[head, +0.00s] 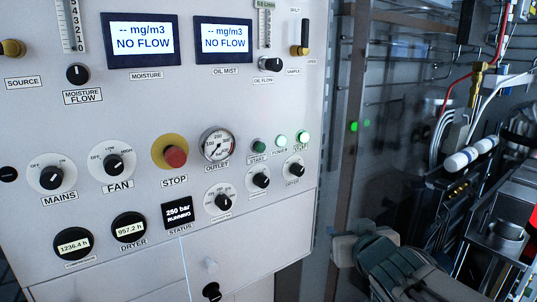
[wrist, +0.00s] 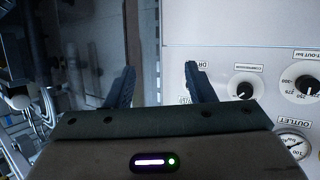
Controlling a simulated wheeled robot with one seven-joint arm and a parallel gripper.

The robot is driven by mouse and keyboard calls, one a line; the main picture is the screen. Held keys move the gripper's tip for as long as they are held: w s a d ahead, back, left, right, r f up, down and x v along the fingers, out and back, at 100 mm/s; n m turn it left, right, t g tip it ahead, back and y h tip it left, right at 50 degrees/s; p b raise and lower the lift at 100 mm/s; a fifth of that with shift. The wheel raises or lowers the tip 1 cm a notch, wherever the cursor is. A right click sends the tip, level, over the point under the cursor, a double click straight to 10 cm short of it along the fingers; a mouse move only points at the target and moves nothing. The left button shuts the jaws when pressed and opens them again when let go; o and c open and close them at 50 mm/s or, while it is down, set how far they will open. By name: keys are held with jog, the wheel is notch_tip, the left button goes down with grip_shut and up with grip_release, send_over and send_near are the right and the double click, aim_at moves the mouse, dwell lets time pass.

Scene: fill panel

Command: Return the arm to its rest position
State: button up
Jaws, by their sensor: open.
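My gripper (wrist: 160,84) shows in the wrist view with its two dark fingers spread apart and nothing between them. Its left finger is in front of the dark gap beside the panel, and its right finger is in front of the white panel's edge. In the head view, a grey-green part of my arm (head: 398,268) is low, right of the fill panel (head: 120,195). The fingertips cannot be made out clearly there. I see no contact between the fingers and any knob.
The panel carries a red stop button (head: 176,157), an outlet gauge (head: 216,145), several knobs and two screens reading NO FLOW. The status display (head: 177,212) reads 250 bar, RUNNING. Pipes, hoses and metal fittings (head: 470,155) crowd the right side. A dark glassy surface (head: 385,130) lies between.

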jog(key=s+a+f+m+g, duration=0.1)
jog(key=s+f+g, duration=0.9)
jog(key=s, duration=0.5)
jog(key=shift+f+h, duration=0.35)
jog(key=shift+h, duration=0.05)
jog(key=shift+a, duration=0.1)
grip_shut()
jog(key=shift+s+a, duration=0.15)
jog(key=shift+s, duration=0.2)
jog(key=shift+d+r, duration=0.1)
jog(key=shift+d, duration=0.1)
